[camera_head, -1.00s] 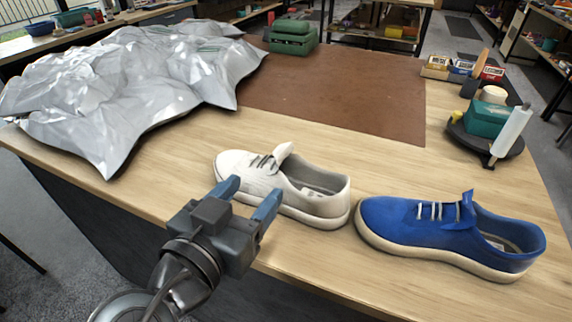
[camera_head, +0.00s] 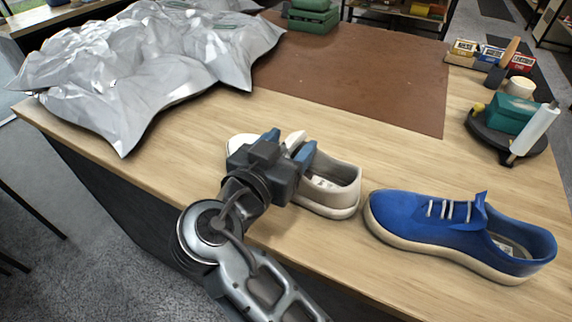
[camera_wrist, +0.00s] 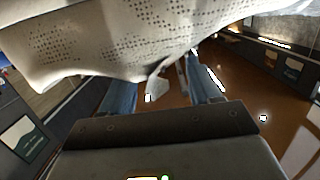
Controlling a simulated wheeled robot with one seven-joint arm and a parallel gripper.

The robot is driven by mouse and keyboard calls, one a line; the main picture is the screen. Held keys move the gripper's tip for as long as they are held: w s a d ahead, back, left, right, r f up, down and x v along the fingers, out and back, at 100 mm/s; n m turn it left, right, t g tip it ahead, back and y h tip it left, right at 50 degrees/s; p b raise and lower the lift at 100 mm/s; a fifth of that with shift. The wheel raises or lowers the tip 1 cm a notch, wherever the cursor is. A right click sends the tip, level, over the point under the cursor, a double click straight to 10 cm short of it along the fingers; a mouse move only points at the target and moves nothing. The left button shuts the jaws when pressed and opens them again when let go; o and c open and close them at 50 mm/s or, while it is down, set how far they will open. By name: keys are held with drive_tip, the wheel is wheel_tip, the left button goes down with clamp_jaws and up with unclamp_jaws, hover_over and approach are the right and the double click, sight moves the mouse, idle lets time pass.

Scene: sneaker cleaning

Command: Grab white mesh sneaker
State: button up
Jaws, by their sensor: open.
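The white mesh sneaker (camera_head: 338,186) stands on the wooden table, left of a blue sneaker (camera_head: 455,228). My gripper (camera_head: 290,143) is open at the white sneaker, and in the head view it covers the sneaker's middle and laces. The sneaker's pale toe shows left of the gripper and its heel shows to the right. In the wrist view, the perforated upper (camera_wrist: 170,38) fills the top, very close. My two blue fingers (camera_wrist: 163,92) are spread there, with a pale piece, perhaps the tongue, between them. I cannot tell whether the fingers touch the sneaker.
A crumpled silver sheet (camera_head: 150,60) covers the table's left part. A brown mat (camera_head: 355,75) lies behind the sneakers. A green case (camera_head: 313,18) stands at the back. Small boxes (camera_head: 490,55) and a round black tray (camera_head: 484,138) with a green box are at the right.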

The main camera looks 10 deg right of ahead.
drive_tip(key=shift+c, duration=0.4)
clamp_jaws()
idle(0.4)
